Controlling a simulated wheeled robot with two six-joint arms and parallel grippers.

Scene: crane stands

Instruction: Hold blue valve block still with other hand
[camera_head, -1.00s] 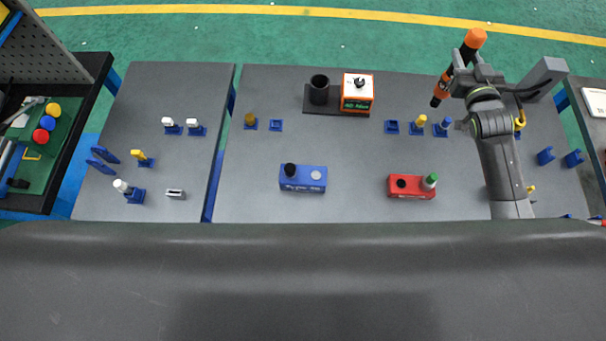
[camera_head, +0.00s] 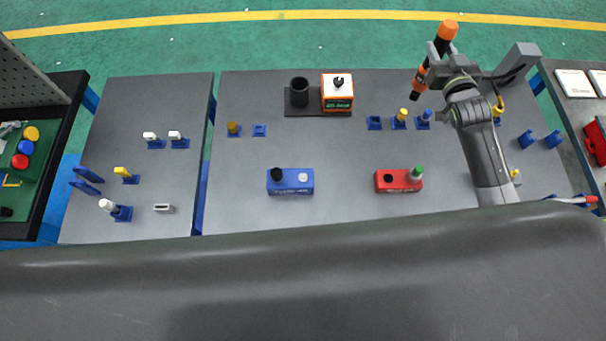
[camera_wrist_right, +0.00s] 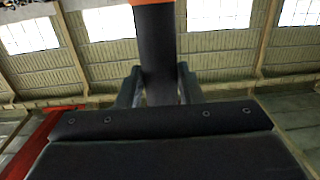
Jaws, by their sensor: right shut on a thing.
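The blue valve block (camera_head: 290,188) lies on the middle table in the head view, with a black knob on its left end and a pale round spot on its right. Nothing touches it. My right gripper (camera_head: 437,66) is shut on an orange and black tool (camera_head: 446,32), held tilted above the back right of the table. In the right wrist view the tool's dark shaft (camera_wrist_right: 157,55) stands between the fingers. The right gripper is well apart from the blue block, up and to its right. My left gripper is not in view.
A red valve block (camera_head: 398,186) with a green knob sits to the right. An orange and white station (camera_head: 337,104) and a black cup (camera_head: 299,92) stand at the back. Several small blue holders line the tables. The table around the blue block is clear.

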